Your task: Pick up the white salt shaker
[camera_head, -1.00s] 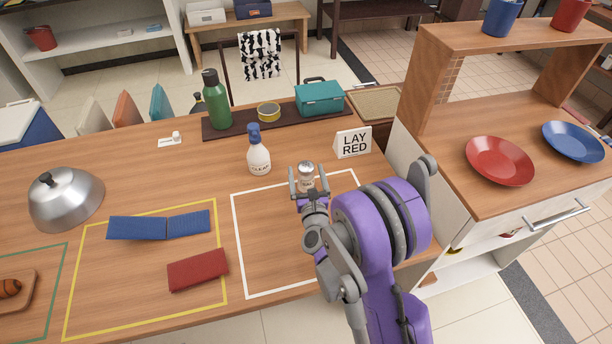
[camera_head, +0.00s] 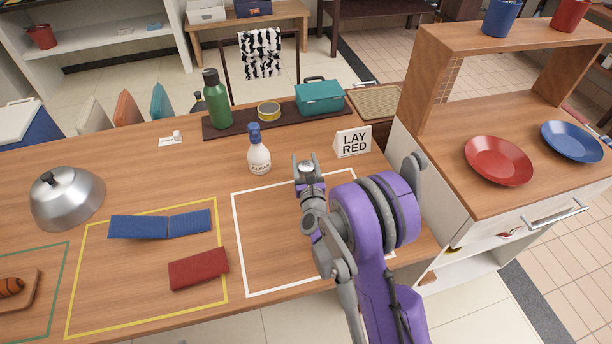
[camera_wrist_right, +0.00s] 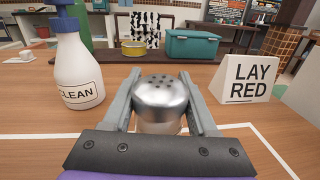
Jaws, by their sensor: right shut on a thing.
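The salt shaker (camera_wrist_right: 160,100) has a silver cap with dark holes. Its body below the cap is mostly hidden by my gripper, in both views. My right gripper (camera_head: 308,168) is shut on the shaker, with one finger on each side of it. In the right wrist view the right gripper (camera_wrist_right: 162,103) has the cap between its fingers. The shaker is upright near the far edge of the white outlined area (camera_head: 236,240). I cannot tell whether its base touches the table. My left gripper is not in view.
A white CLEAN spray bottle (camera_head: 259,158) stands left of my right gripper. A LAY RED sign (camera_head: 353,142) stands to the right. Behind are a green bottle (camera_head: 216,102), a yellow tin (camera_head: 269,110) and a teal box (camera_head: 320,97) on a dark strip.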

